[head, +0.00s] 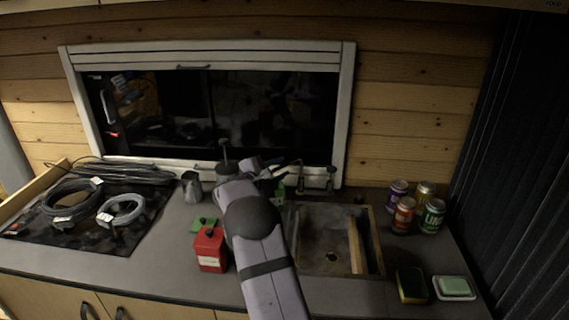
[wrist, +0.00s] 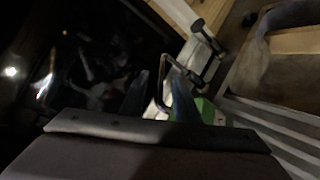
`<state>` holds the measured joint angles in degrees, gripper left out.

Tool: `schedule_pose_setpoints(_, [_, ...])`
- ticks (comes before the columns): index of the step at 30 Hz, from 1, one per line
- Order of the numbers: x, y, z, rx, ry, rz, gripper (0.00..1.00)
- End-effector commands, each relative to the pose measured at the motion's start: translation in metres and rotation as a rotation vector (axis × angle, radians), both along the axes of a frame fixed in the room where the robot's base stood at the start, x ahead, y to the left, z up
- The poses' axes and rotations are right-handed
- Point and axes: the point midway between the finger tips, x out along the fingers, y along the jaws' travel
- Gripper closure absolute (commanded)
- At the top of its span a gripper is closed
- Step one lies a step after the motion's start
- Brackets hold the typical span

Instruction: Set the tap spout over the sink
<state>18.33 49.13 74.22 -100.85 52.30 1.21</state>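The tap (head: 328,182) is a dark metal fixture behind the sink (head: 376,262), at the foot of the window. In the wrist view its thin bent spout (wrist: 171,62) reaches toward my gripper, with its hooked end between the two fingers. My gripper (head: 284,171) is at the left of the tap, beyond the sink's back left corner. In the wrist view my gripper (wrist: 158,98) looks open, with a gap at each side of the spout. The spout is small and partly lost against the window in the head view.
A green item (wrist: 207,110) stands close by the fingers. A red canister (head: 210,250) and a metal jug (head: 191,187) stand left of my arm. Several cans (head: 404,215), a sponge (head: 411,285) and a soap dish (head: 454,288) are right of the sink. Coiled cables (head: 70,200) lie far left.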

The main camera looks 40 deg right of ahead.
Motion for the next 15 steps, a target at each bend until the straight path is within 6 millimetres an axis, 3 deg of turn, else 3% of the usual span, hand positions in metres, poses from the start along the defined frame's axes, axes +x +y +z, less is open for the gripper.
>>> schedule_pose_setpoints(6, [0.007, -0.021, -0.003, 0.001, 0.0, -0.002, 0.71])
schedule_pose_setpoints(15, [0.01, -0.03, -0.007, 0.001, -0.001, 0.001, 0.71])
